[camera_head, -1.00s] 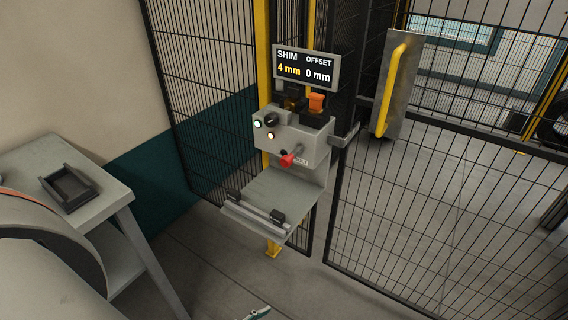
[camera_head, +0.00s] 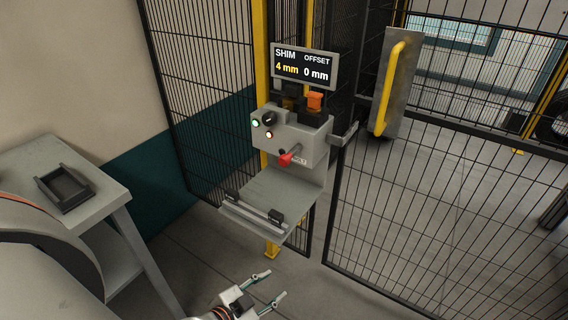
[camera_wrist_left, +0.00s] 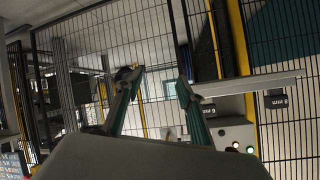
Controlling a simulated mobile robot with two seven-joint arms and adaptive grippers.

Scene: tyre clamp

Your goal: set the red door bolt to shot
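The red door bolt handle (camera_head: 285,159) sits on the lower front of the grey control box (camera_head: 297,140), at the end of a short grey bar, with a small label beside it. The lettering is too small to read. My left gripper (camera_head: 276,285) is at the bottom of the head view, below the box and its shelf, apart from the bolt. Its two fingers are spread with nothing between them. It also shows open in the left wrist view (camera_wrist_left: 157,77), with mesh fence behind it. I cannot make out the bolt there. My right gripper is not in view.
A display (camera_head: 304,67) reads SHIM 4 mm, OFFSET 0 mm. Below the box a grey shelf (camera_head: 283,190) juts out. A side table (camera_head: 105,190) with a black tray (camera_head: 66,207) stands left. A mesh panel (camera_head: 430,230) and yellow-handled plate (camera_head: 397,80) are right.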

